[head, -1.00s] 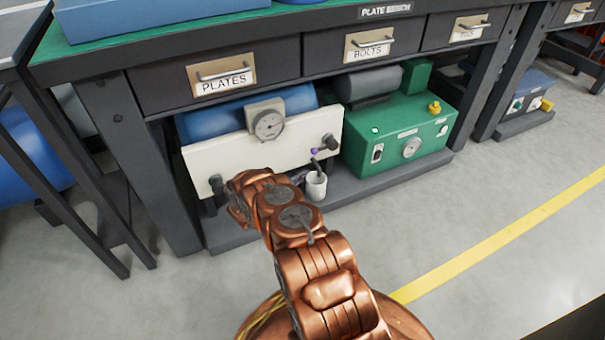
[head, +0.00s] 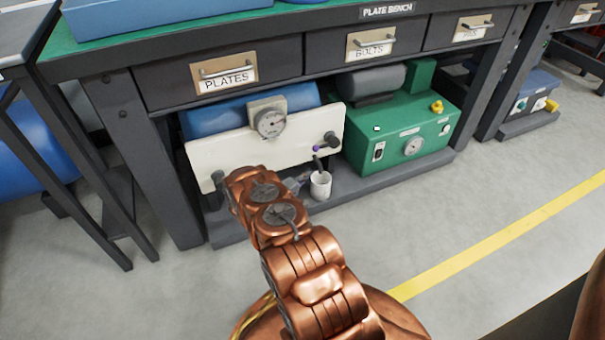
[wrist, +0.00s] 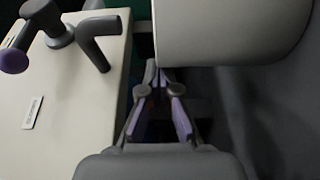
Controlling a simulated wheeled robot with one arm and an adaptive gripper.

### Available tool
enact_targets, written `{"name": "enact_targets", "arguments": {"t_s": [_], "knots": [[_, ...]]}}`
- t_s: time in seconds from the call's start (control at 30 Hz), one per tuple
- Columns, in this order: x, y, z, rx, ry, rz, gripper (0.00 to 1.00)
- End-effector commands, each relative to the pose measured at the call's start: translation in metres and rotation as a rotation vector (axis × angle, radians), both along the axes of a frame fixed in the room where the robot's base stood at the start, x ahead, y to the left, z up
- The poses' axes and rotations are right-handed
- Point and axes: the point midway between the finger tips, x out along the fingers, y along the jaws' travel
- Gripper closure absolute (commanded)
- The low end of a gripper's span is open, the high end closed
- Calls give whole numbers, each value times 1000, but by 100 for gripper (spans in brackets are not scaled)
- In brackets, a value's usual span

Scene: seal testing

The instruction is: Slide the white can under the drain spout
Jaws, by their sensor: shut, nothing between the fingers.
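The white can (head: 320,187) stands upright on the bench's low shelf. The dark drain spout (head: 318,164) comes off the cream panel and overlaps the can's mouth in the head view. In the wrist view, the can (wrist: 228,35) is a large pale shape at upper right. The spout (wrist: 96,48) points down at upper left, apart from the can in the picture. My gripper (wrist: 158,72) is shut and empty, its purple-padded fingers beside the can's lower edge; I cannot tell if they touch it. In the head view my copper arm hides most of the gripper.
A green machine (head: 400,135) sits right of the can. Drawers and the bench top overhang the shelf (head: 375,182). The floor in front is clear.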

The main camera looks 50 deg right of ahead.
Motion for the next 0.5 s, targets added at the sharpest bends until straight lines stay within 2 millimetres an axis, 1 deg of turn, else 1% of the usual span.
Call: {"name": "enact_targets", "arguments": {"t_s": [0.27, 0.5], "knots": [[2, 0, -1, 0, -1, 1, 100], [13, -8, -5, 0, -3, -1, 100]]}}
